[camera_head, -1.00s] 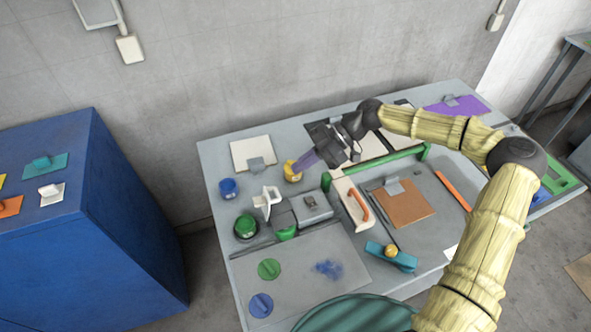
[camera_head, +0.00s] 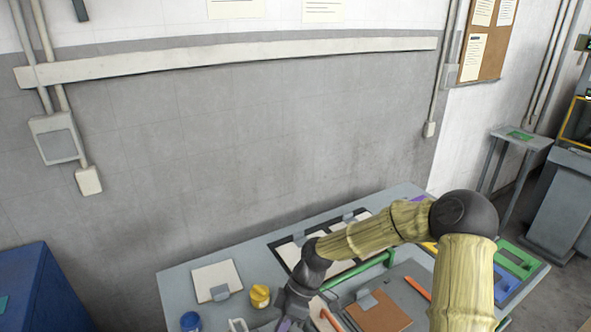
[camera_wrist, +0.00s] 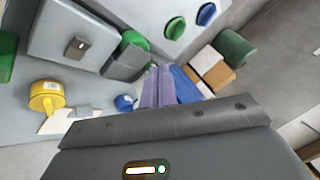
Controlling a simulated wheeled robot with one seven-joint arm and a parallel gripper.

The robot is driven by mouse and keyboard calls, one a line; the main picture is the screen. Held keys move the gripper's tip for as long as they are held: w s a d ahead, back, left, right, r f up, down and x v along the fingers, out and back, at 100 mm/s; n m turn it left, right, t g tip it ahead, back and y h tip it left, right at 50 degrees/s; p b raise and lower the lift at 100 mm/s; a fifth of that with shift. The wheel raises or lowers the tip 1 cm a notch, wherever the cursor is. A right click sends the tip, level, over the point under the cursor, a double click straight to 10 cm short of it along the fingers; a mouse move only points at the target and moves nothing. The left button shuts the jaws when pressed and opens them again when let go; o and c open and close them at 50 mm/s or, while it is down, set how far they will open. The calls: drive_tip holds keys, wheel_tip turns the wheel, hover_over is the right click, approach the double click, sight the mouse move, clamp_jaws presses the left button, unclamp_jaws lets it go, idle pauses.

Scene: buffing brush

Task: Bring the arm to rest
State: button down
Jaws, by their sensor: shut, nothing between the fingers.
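My arm reaches in from the right of the head view, bent at a dark elbow joint, over the grey workbench (camera_head: 180,285). My gripper (camera_head: 284,325) is low in that view, to the right of and in front of the yellow pot (camera_head: 260,296); its fingertips are cut off by the lower edge. In the wrist view the two purple fingers of my gripper (camera_wrist: 158,84) lie close together, shut and empty. The yellow pot (camera_wrist: 46,98) is left of them there, and a blue pot (camera_wrist: 124,103) is nearer. Their exact height above the bench is unclear.
A grey switch box (camera_wrist: 75,46) stands left of the fingers in the wrist view. A blue pot (camera_head: 190,321) and white board (camera_head: 214,279) are on the bench's left side. A green bar (camera_head: 362,270) and brown board (camera_head: 378,312) lie near my forearm.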

drive_tip(key=s+d+r+m+t+h, duration=0.2)
drive_tip(key=s+d+r+m+t, duration=0.1)
drive_tip(key=d+m, duration=0.6)
drive_tip(key=s+d+r+m+t+h, duration=0.3)
drive_tip(key=d+r+m, duration=0.3)
drive_tip(key=d+m, duration=0.2)
drive_tip(key=shift+s+d+r+m+t, duration=0.15)
drive_tip(key=shift+s+d+m+t, duration=0.25)
drive_tip(key=shift+s+d+t, duration=0.4)
drive_tip(key=shift+w+d, duration=0.15)
drive_tip(key=shift+w+d, duration=0.1)
